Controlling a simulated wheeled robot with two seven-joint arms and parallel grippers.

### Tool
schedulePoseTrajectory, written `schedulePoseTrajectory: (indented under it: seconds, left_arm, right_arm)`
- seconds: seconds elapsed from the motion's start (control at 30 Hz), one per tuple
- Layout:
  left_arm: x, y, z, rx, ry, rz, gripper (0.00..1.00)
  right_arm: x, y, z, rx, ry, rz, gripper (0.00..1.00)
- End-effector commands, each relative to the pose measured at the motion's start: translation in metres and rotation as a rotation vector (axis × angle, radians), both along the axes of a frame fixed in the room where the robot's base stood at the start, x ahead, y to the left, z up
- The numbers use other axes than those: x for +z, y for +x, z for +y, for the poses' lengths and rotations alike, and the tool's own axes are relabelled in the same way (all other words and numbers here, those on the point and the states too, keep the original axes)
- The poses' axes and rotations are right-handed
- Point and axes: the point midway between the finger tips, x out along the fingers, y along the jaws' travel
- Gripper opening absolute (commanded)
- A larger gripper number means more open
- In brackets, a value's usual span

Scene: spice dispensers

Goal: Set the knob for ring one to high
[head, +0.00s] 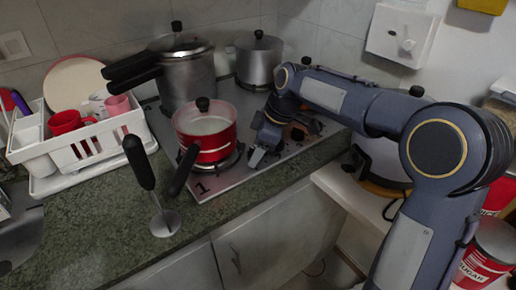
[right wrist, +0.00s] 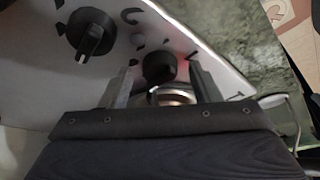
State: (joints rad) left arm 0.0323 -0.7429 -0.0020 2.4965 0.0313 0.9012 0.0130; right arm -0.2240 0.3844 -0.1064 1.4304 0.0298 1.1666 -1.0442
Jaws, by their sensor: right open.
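My right gripper (head: 257,158) hangs low over the front right part of the stove (head: 222,182), beside the red pot. In the right wrist view the gripper (right wrist: 163,80) is open, with one finger on each side of a black knob (right wrist: 160,67). I cannot tell if the fingers touch it. A second black knob (right wrist: 92,35) with a pale pointer stands to the left, outside the fingers. The digit 1 (head: 201,188) is printed at the stove's front left corner. In the head view my gripper and arm hide much of the knob area. My left gripper is out of view.
A red pot (head: 211,153) stands at the stove's front left, its handle over the counter. A pressure cooker (head: 186,80) and a steel pot (head: 258,62) stand behind. A dish rack (head: 87,150) and a black-handled tool (head: 147,180) are left. The front counter is mostly clear.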

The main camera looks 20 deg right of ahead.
Motion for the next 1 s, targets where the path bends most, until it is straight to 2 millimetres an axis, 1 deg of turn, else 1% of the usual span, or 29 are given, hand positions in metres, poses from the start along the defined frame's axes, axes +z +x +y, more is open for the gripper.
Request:
schedulePoseTrajectory:
  seconds: [0.13,0.17,0.4,0.5,0.77,1.0]
  left_arm:
    - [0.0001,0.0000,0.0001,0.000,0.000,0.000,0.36]
    - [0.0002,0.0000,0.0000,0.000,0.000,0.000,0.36]
    - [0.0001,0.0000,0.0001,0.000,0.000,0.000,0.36]
    - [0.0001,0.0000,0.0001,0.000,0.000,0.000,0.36]
    - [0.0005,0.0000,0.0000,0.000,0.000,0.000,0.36]
    - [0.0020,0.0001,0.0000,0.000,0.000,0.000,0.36]
  right_arm:
    - [0.0002,0.0000,0.0000,0.000,0.000,0.000,0.57]
    - [0.0002,0.0000,0.0000,0.000,0.000,0.000,0.55]
    - [0.0004,0.0000,-0.0001,-0.001,0.000,0.000,0.24]
    - [0.0005,0.0000,-0.0001,-0.001,0.001,0.000,0.13]
    - [0.0008,-0.0003,0.0003,-0.030,0.001,-0.001,0.12]
    - [0.0017,-0.0013,0.0010,-0.157,0.001,-0.002,0.12]
